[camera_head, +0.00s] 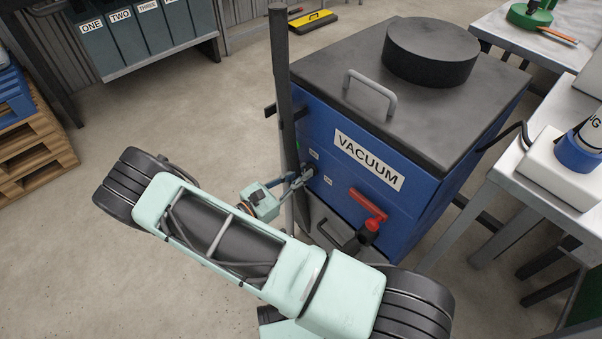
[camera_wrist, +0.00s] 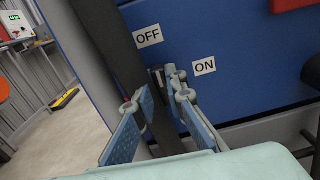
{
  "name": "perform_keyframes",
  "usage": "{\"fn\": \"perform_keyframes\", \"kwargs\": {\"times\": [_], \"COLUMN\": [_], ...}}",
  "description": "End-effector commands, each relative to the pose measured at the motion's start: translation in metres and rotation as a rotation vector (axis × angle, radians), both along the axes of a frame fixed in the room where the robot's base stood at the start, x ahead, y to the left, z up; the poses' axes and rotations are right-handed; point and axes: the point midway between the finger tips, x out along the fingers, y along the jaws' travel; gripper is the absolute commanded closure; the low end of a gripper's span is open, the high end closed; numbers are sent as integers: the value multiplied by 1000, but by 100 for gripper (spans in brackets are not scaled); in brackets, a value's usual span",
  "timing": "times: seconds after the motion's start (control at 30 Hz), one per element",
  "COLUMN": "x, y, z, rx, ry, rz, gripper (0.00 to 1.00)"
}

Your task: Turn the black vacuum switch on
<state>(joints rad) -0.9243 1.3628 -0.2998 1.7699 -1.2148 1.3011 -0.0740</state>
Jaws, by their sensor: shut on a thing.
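The black vacuum switch (camera_wrist: 158,74) is on the blue front of the vacuum unit (camera_head: 400,205). In the wrist view its small dark part shows just below the OFF label (camera_wrist: 148,36), to the left of the ON label (camera_wrist: 204,66). My gripper (camera_head: 302,178) reaches the panel from the left in the head view. In the wrist view my gripper (camera_wrist: 161,88) has its two blue-padded fingers on either side of the switch, shut on it. The fingers hide much of the switch, so its exact angle is hard to tell.
A dark upright pole (camera_head: 281,90) stands close to the gripper, at the unit's left corner. A red handle (camera_head: 368,204) juts from the panel to the right. A white bench (camera_head: 535,195) stands at the right. Open floor (camera_head: 180,110) lies to the left.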

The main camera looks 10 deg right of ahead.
Motion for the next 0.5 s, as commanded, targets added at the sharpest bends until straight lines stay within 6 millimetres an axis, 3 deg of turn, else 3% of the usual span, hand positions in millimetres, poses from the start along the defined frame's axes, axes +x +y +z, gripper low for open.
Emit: {"fn": "perform_keyframes", "kwargs": {"times": [0.5], "x": [-4], "y": [-2], "z": [-2], "rx": [198], "ry": [-344], "rz": [3], "gripper": [100]}}
